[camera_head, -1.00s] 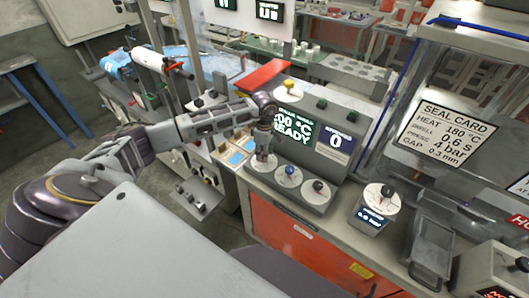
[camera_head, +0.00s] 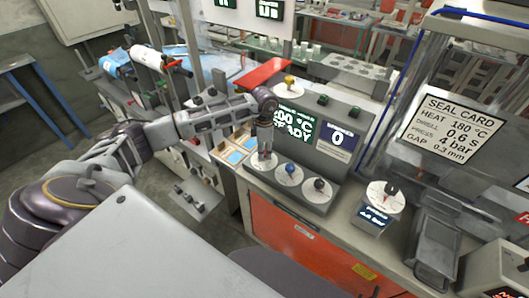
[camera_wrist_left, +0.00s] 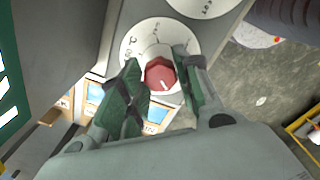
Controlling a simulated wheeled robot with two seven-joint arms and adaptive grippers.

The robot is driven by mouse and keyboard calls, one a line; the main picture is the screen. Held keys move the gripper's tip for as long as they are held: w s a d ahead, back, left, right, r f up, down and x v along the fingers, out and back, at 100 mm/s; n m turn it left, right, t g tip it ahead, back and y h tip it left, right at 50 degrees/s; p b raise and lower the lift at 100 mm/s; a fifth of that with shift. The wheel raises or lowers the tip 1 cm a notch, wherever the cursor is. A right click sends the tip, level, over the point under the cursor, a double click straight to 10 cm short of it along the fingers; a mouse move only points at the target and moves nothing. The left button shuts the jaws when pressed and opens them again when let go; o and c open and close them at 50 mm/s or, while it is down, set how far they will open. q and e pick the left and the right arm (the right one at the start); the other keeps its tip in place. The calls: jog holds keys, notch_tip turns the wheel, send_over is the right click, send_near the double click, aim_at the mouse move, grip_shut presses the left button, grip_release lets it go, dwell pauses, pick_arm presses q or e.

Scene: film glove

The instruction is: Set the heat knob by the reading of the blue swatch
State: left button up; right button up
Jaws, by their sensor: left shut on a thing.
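The red heat knob (camera_wrist_left: 160,76) sits on a white round dial (camera_wrist_left: 133,44) with small markings in the left wrist view. My left gripper (camera_wrist_left: 156,65) is shut on this knob, one green-padded finger on each side. In the head view my left gripper (camera_head: 264,156) points down at the leftmost dial of the control panel and hides most of it. The green display (camera_head: 292,124) is partly covered by the gripper and reads about 200 °C, READY. Blue swatches (camera_head: 235,157) in pale frames lie left of the dial. My right gripper is out of view.
Beside the heat dial are a blue knob (camera_head: 290,169) and a black knob (camera_head: 319,184). A separate pressure dial (camera_head: 385,195) stands farther right. The seal card (camera_head: 450,128) reads HEAT 180 °C. A grey tray (camera_head: 434,250) is at the right.

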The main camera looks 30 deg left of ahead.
pick_arm(q)
jog(key=n+b, duration=0.1)
jog(key=n, duration=0.2)
jog(key=shift+f+n, duration=0.1)
jog(key=shift+n, duration=0.2)
jog(key=n+b, duration=0.1)
jog(key=n, duration=0.2)
jog(key=shift+n+b, duration=0.3)
jog(key=shift+n, duration=0.1)
jog(key=n+b, duration=0.1)
jog(key=n, duration=0.2)
jog(key=shift+n, duration=0.3)
jog(key=n, duration=0.4)
jog(key=shift+a, duration=0.1)
jog(key=n, duration=0.4)
jog(key=shift+b, duration=0.4)
jog(key=n, duration=0.4)
jog(key=shift+n, duration=0.3)
jog(key=n, duration=0.3)
jog(key=shift+n, duration=0.4)
jog(key=shift+n+p, duration=0.35)
jog(key=shift+n, duration=1.45)
